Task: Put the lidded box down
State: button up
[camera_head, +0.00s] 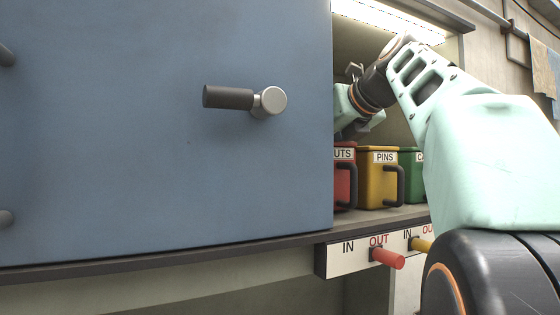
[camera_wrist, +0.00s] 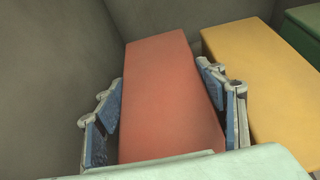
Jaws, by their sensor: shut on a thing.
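The lidded box is red (camera_head: 345,184), with a dark handle and a label reading "UTS" where it shows past the blue door. It is upright inside the cupboard, its base at or very close to the shelf (camera_head: 395,215); I cannot tell whether it touches. In the wrist view the red lid (camera_wrist: 165,75) fills the space between the two blue-padded fingers. My gripper (camera_wrist: 165,112) is shut on this box, one finger along each side. In the head view the fingers are hidden behind the door and arm.
A yellow box labelled "PINS" (camera_head: 377,178) stands close on the right, with a green box (camera_head: 411,172) beyond. A large blue door (camera_head: 150,150) with a handle covers the left.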

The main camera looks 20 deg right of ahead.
jog(key=shift+f, duration=0.3)
jog(key=shift+r, duration=0.1)
jog(key=shift+a, duration=0.1)
jog(key=o, duration=1.8)
jog(key=v, duration=1.2)
